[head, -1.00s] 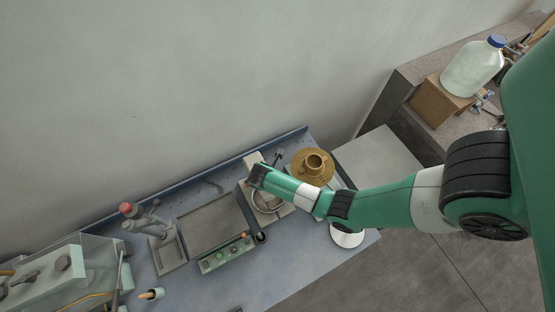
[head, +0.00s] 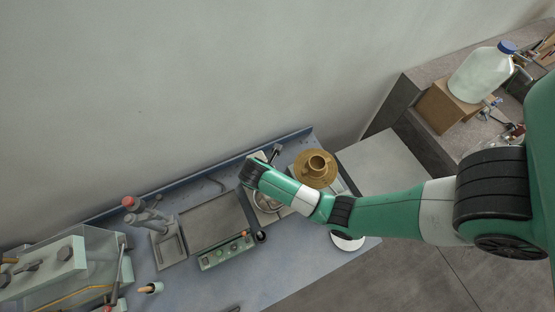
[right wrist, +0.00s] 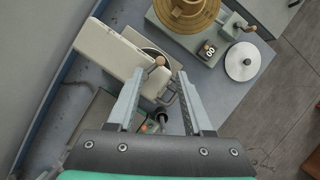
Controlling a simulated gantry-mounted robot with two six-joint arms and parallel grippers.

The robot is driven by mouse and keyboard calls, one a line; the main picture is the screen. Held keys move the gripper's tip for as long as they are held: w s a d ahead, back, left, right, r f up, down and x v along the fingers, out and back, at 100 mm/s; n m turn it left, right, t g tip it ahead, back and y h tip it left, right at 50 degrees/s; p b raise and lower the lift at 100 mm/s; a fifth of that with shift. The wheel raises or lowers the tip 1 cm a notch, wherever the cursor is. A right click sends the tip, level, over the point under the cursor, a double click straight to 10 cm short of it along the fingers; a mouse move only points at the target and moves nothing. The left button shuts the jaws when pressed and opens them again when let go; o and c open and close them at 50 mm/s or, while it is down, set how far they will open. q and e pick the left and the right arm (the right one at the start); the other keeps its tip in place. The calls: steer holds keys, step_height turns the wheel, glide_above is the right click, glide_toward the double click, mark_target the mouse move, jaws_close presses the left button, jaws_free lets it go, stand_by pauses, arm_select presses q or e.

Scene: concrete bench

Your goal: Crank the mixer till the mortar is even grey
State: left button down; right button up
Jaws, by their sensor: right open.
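The mixer (right wrist: 108,50) has a pale beige head and lies just beyond my right fingers in the right wrist view. Its round bowl (right wrist: 155,53) shows partly beside the head; I cannot make out the mortar or its colour. In the head view my right wrist covers most of the mixer. My left gripper is not in view.
A brass flow table (head: 317,168) stands right of the mixer, with a white disc (right wrist: 243,62) near it. A green control box (head: 226,252) and grey plate (head: 208,221) are left. A red-knobbed device (head: 165,240) stands farther left. The bench front is largely clear.

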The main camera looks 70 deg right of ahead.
steer(key=v, duration=0.4)
stand_by(0.4)
